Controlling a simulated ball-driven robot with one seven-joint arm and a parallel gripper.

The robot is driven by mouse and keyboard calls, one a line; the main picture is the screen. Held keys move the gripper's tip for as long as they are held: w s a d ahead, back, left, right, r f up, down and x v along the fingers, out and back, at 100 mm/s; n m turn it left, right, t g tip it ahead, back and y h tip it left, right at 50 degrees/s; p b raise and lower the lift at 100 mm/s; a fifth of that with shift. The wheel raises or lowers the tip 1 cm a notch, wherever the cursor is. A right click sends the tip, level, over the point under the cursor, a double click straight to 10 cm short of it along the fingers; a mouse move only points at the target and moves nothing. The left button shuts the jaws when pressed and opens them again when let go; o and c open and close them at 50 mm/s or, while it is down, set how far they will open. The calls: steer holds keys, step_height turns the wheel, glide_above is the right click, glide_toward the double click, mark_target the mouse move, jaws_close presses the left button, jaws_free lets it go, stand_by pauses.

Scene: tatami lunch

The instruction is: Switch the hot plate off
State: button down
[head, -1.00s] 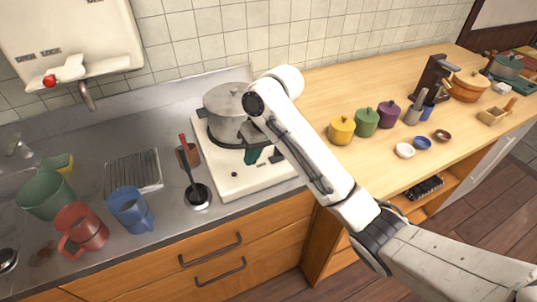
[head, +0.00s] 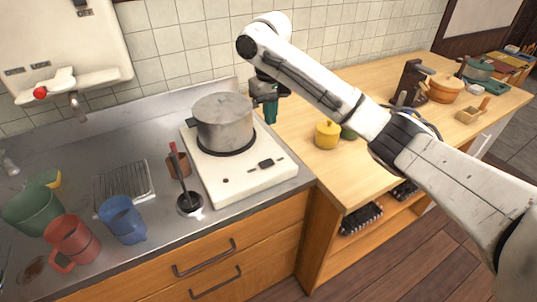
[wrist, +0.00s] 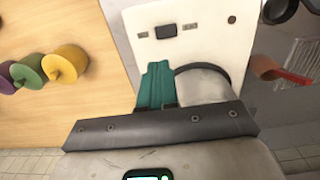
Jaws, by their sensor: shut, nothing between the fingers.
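The hot plate (head: 245,185) is a cream-white unit on the steel counter, with a grey lidded pot (head: 223,120) on its dark ring. Its front panel has a small dark control (head: 264,163), also visible in the wrist view (wrist: 166,30); its on or off position cannot be told. My gripper (head: 270,112), with teal fingers, is shut and empty beside the pot, to its right and near the back of the plate. In the wrist view the teal fingers (wrist: 157,85) appear together, overlapping the plate's edge, with the control beyond them and apart.
A blue mug (head: 122,219) and red mug (head: 71,243) are further left. A yellow pot (head: 327,135) sits on the wooden counter (head: 345,185) to the right. The tiled wall is behind.

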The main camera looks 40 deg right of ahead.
mark_target(270, 161)
step_height(270, 161, down, 14)
steer(key=shift+b, duration=0.3)
stand_by(0.3)
